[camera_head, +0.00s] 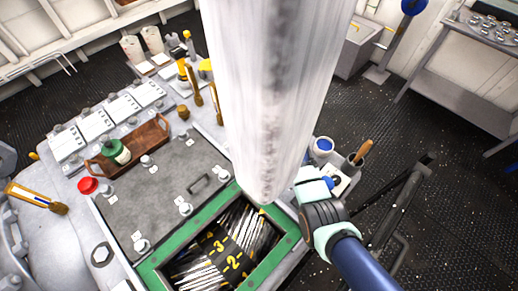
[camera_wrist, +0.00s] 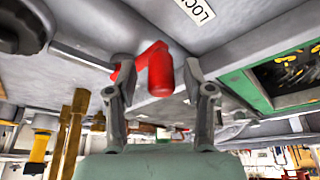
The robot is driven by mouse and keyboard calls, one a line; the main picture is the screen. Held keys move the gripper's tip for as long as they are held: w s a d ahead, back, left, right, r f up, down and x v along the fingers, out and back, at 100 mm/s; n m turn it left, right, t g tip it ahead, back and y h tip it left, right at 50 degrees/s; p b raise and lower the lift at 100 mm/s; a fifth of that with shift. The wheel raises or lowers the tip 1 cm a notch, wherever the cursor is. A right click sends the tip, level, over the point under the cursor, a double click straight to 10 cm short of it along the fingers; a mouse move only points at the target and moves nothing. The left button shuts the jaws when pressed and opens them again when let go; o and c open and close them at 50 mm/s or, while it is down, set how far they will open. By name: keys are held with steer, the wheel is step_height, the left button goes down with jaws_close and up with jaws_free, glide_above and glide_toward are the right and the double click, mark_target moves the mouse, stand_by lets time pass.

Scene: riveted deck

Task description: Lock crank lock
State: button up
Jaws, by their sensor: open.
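In the wrist view, a red crank (camera_wrist: 160,76) with a rounded handle sticks out from a grey metal surface. My gripper (camera_wrist: 159,66) is open, with one finger on each side of the handle. A gap shows between the handle and the right finger; the left finger is close to the crank's red arm, and I cannot tell whether they touch. A white label (camera_wrist: 197,10) reading "LOC", cut off by the picture's edge, is on the grey surface above.
A green-framed opening (camera_head: 150,274) with numbered yellow markings lies in the deck. Beside it are a grey panel (camera_head: 150,195), a brown tray (camera_head: 152,133) with a green container, and a red cap (camera_head: 88,186). Brass handles (camera_wrist: 72,130) stand left in the wrist view.

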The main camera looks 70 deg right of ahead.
steer(key=shift+r, duration=0.1)
steer(key=a+v, duration=0.1)
steer(key=v, duration=0.6)
steer(key=shift+d+r, duration=0.2)
steer(key=shift+d, duration=0.35)
steer(key=shift+s+r, duration=0.1)
